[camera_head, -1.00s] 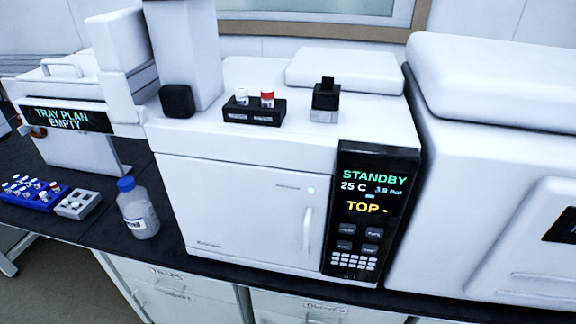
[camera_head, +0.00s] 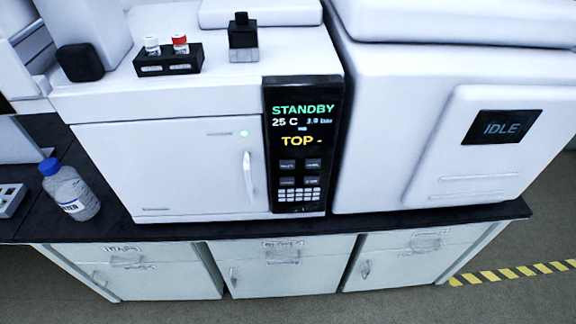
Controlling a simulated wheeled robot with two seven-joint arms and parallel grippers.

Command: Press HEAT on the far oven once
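The white oven (camera_head: 175,165) stands on the dark bench, its door shut with a vertical handle at its right side. Its black control panel (camera_head: 302,145) is on the right of the front. The display (camera_head: 303,120) reads STANDBY, 25 C, a bar value and TOP. Below it are a few grey buttons (camera_head: 300,172), whose labels are too small to read, and a keypad (camera_head: 298,195). A green light shows on the door. Neither of my grippers is in view.
A vial rack (camera_head: 168,62) with a white-capped and a red-capped vial and a black-capped block (camera_head: 242,40) sit on the oven. A blue-capped bottle (camera_head: 70,190) stands left. A white unit (camera_head: 440,130) reading IDLE stands right. Striped floor tape (camera_head: 515,272) lies right of the bench.

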